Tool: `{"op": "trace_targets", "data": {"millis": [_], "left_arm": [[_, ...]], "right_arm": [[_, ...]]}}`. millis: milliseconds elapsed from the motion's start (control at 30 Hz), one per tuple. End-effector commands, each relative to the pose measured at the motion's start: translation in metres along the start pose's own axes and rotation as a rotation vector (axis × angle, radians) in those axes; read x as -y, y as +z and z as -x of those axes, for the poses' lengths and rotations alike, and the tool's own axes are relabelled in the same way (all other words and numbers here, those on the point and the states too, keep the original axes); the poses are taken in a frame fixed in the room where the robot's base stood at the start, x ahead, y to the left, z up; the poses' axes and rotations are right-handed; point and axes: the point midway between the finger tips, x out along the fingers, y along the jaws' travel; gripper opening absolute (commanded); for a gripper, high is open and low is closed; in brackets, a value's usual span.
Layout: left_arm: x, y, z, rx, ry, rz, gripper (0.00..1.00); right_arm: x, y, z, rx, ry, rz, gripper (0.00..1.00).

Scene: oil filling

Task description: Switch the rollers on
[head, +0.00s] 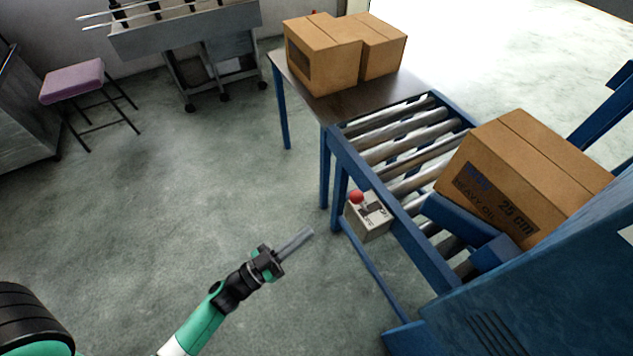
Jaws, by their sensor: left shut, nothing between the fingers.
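A grey switch box (371,219) with a red ball-topped lever (356,197) is mounted on the near side of the roller conveyor's blue frame. Lettering on its face is too small to read fully. The metal rollers (408,134) lie between blue side rails. My left gripper (297,243) is shut and empty, to the lower left of the switch box and apart from it. Its fingers point toward the right. My right gripper is not in view.
A large "heavy oil" carton (525,175) rests on the rollers. Two cartons (335,50) stand on the table (304,88) at the conveyor's far end. A blue machine housing (560,300) fills the lower right. A purple stool (73,81) stands far left. Floor left of the conveyor is clear.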

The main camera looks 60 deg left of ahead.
Motion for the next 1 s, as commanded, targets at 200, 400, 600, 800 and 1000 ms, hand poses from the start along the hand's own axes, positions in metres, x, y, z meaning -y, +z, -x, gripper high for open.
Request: {"op": "trace_targets", "data": {"millis": [200,400,600,800,1000], "left_arm": [[0.011,0.015,0.023,0.041,-0.059,0.009,0.00],[0.011,0.015,0.008,0.036,-0.054,0.007,0.00],[0.012,0.018,-0.032,0.034,-0.053,0.008,0.00],[0.015,0.018,-0.076,0.034,-0.055,0.007,0.00],[0.018,0.019,-0.107,0.037,-0.057,0.007,0.00]], "right_arm": [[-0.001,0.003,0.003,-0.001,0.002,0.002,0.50],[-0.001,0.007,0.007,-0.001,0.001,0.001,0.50],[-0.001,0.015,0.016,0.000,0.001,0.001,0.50],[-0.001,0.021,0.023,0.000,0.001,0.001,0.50],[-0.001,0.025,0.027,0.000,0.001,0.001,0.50]]}}
